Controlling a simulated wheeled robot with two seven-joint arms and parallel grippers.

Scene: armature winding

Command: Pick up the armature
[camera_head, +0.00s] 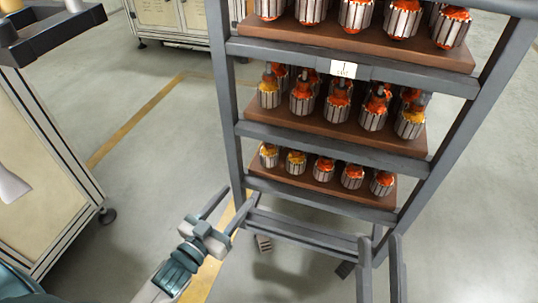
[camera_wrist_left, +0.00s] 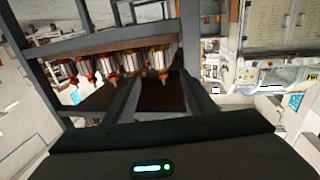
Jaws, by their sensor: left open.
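Armatures with grey ribbed cores and orange-red or yellow windings stand in rows on the rack's brown shelves. In the head view they show on the top shelf (camera_head: 356,14), the middle shelf (camera_head: 338,100) and the bottom shelf (camera_head: 324,169). A row of armatures (camera_wrist_left: 112,64) also shows in the left wrist view. My left gripper (camera_head: 240,194) is open and empty, below and left of the bottom shelf, apart from the armatures. My right gripper (camera_head: 380,238) shows only its two spread fingers at the lower edge, below the rack, with nothing between them.
The grey metal rack (camera_head: 228,120) has uprights and crossbars around the shelves. A small label (camera_head: 343,69) sits on an upper crossbar. A cream cabinet (camera_head: 40,170) stands at the left, another (camera_head: 165,18) at the back. The floor between them is clear.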

